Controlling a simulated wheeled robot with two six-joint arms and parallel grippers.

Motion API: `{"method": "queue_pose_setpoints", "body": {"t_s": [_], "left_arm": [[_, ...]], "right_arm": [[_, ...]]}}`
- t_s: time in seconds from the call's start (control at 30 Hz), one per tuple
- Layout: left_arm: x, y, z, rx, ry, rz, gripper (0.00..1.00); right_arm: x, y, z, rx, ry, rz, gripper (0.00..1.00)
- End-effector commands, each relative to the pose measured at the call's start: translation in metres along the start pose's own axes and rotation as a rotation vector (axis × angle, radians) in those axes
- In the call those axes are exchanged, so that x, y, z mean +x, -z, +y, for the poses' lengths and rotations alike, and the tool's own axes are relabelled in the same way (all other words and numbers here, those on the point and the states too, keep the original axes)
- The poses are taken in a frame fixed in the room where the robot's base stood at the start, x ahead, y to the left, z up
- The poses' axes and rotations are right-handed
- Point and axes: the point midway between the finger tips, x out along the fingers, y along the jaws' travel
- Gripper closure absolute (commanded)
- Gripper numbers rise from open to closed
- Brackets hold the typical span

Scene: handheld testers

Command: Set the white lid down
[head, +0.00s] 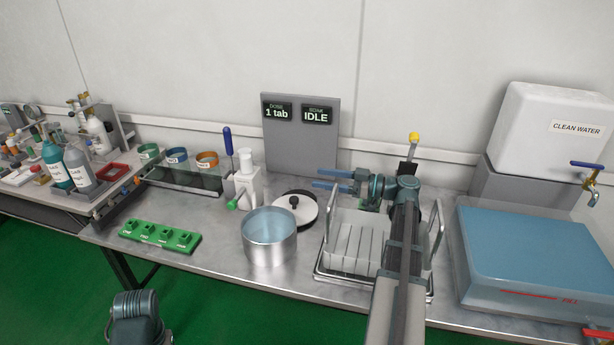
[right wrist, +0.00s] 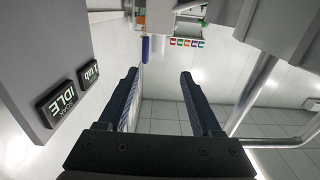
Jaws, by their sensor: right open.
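The white lid (head: 304,217) with a black knob lies on the metal bench, just behind and right of the steel pot (head: 270,248). The pot stands open and holds bluish water. My right gripper (head: 324,179) is beyond and right of the lid, apart from it, with its blue fingers spread and pointing left. In the right wrist view the same gripper (right wrist: 158,75) is open, with nothing held between its fingers. The lid cannot be made out in that view. Only part of my left arm shows at the lower left; its gripper is out of view.
A wire rack (head: 350,248) stands under my right arm. The grey display panel (head: 300,150) reading IDLE is behind the gripper. A white dispenser (head: 248,183), a green block tray (head: 160,237) and a large blue-water basin (head: 535,255) share the bench. Some bare bench lies left of the pot.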

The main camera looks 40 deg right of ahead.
Motion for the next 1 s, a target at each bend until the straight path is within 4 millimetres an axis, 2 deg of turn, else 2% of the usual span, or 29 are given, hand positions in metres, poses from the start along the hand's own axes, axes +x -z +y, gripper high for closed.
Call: {"method": "queue_pose_setpoints", "body": {"t_s": [0.1,0.23,0.83,0.93,1.0], "left_arm": [[0.0,0.0,0.0,0.0,0.0,0.0,0.36],[0.0,0.0,0.0,0.0,0.0,0.0,0.36],[-0.001,0.0,0.0,0.0,0.0,0.0,0.36],[-0.009,-0.001,-0.001,0.0,0.0,0.0,0.36],[-0.022,-0.001,-0.002,0.0,0.0,0.0,0.36]], "right_arm": [[-0.014,0.0,0.001,0.0,-0.001,0.0,0.34],[-0.021,0.0,0.0,0.0,0.0,0.0,0.34],[-0.023,0.001,0.0,0.0,0.001,0.0,0.34],[-0.023,0.009,0.0,0.0,0.001,0.0,0.34],[-0.023,0.022,0.0,0.0,0.001,0.0,0.34]]}}
